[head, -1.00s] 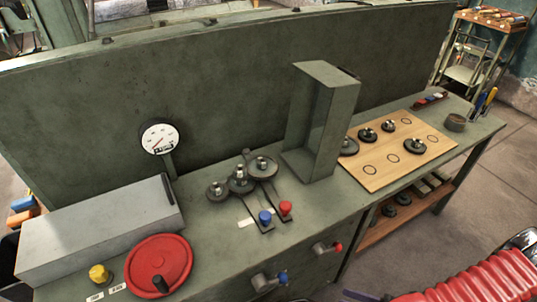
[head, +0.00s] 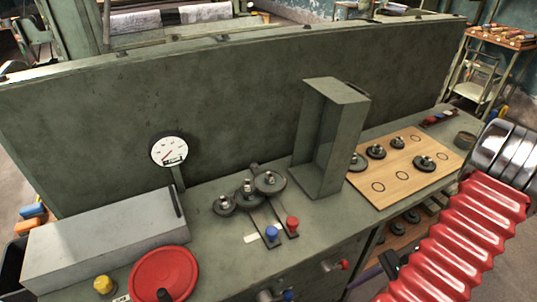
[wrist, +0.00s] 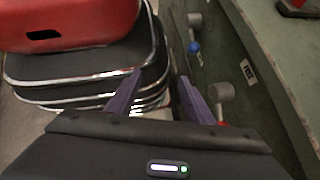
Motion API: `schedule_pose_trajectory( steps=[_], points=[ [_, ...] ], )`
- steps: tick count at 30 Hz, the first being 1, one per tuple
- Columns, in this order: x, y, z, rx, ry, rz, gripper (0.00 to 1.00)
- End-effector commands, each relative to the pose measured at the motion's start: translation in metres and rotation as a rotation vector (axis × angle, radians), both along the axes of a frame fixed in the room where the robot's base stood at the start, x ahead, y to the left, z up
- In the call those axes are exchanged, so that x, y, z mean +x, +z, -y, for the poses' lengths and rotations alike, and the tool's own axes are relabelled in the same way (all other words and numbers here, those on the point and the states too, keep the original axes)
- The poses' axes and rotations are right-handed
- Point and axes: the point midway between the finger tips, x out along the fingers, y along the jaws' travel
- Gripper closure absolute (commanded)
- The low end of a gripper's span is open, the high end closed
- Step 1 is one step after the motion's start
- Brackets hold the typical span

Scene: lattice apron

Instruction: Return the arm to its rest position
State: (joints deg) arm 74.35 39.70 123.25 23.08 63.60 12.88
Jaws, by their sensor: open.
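My arm, with its red ribbed sleeve and chrome rings, rises at the right of the head view. My gripper (head: 368,274) shows there only in part, as a purple finger and a dark body below the bench's front edge. In the wrist view my gripper (wrist: 160,85) has its two purple fingers spread apart, with nothing held between them. The fingers point along the gap between my own red and black body and the green bench front (wrist: 235,90).
The green bench (head: 225,262) carries a red handwheel (head: 165,268), gears (head: 247,190), red and blue knobs, a gauge (head: 170,151), an upright housing (head: 330,135) and a wooden board (head: 405,183) with dark discs. Handles (wrist: 220,92) stick out of the bench front.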

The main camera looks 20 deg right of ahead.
Motion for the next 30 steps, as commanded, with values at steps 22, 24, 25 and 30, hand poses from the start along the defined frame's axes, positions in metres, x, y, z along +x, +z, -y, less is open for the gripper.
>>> schedule_pose_trajectory(
  steps=[22,24,25,30],
  points=[
    [0.056,0.103,-0.023,-0.452,0.652,0.177,0.53],
    [0.062,0.113,-0.028,-0.490,0.710,0.195,0.53],
    [0.064,0.117,-0.030,-0.507,0.734,0.205,0.53],
    [0.077,0.141,-0.043,-0.600,0.864,0.256,0.53]
  ],
)
